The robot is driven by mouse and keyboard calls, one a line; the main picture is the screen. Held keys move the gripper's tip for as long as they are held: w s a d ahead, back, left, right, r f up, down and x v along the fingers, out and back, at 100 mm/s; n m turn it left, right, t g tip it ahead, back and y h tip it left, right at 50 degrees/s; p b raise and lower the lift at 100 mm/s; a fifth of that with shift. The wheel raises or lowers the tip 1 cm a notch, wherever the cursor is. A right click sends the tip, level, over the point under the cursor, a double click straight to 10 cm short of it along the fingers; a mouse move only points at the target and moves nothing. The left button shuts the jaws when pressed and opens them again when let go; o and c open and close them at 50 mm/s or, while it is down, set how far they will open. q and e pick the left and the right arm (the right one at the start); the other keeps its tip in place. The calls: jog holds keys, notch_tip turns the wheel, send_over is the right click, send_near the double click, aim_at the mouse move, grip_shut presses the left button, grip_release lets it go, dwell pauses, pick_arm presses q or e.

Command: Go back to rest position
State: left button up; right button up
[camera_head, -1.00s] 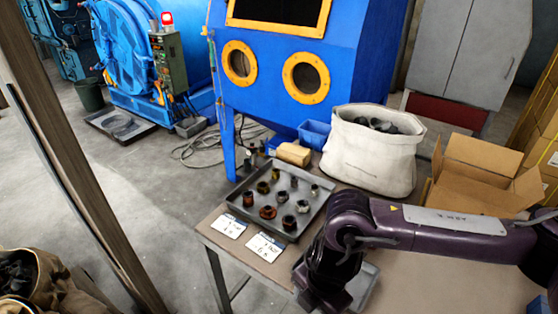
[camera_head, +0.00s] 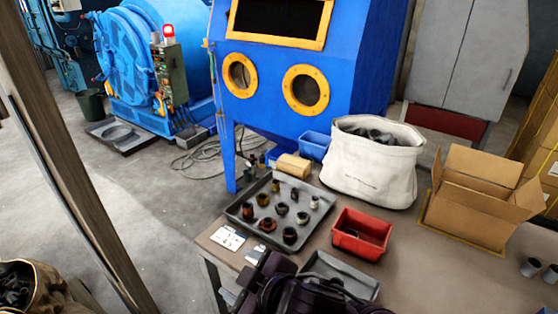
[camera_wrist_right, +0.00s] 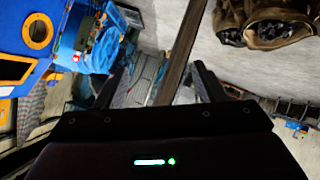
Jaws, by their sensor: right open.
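My right gripper (camera_head: 250,284) is at the bottom middle of the head view, close to me at the table's front edge. My dark purple right arm is folded in low behind it. In the right wrist view the two dark fingers (camera_wrist_right: 163,88) stand wide apart with nothing between them. Beyond them are the floor and a wooden post. My left gripper is in neither view.
The table (camera_head: 420,255) holds a grey tray of metal fittings (camera_head: 238,213), label cards, a red bin (camera_head: 361,235), a grey tray (camera_head: 345,270), a white fabric bin (camera_head: 370,170), a cardboard box (camera_head: 470,215) and cups. A wooden post (camera_head: 75,190) stands left.

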jog(key=d+f+m+g+h, duration=0.1)
jog(key=d+f+m+h, duration=0.25)
jog(key=d, duration=0.35)
jog(key=d+f+m+h, duration=0.2)
jog(key=d+f+m, duration=0.15)
jog(key=d, duration=0.35)
jog(key=s+d+f+m+g+h, duration=0.2)
jog(key=s+d+f+m+g, duration=0.3)
jog(key=s+d, duration=0.55)
notch_tip(320, 180, down, 31)
jog(key=d, duration=0.2)
jog(key=s+d+f+g, duration=0.1)
jog(key=s+d+f, duration=0.2)
jog(key=s+f, duration=1.5)
jog(key=shift+s+f+g, duration=0.3)
jog(key=shift+s, duration=0.95)
jog(key=shift+d+h, duration=0.1)
jog(key=shift+h, duration=0.15)
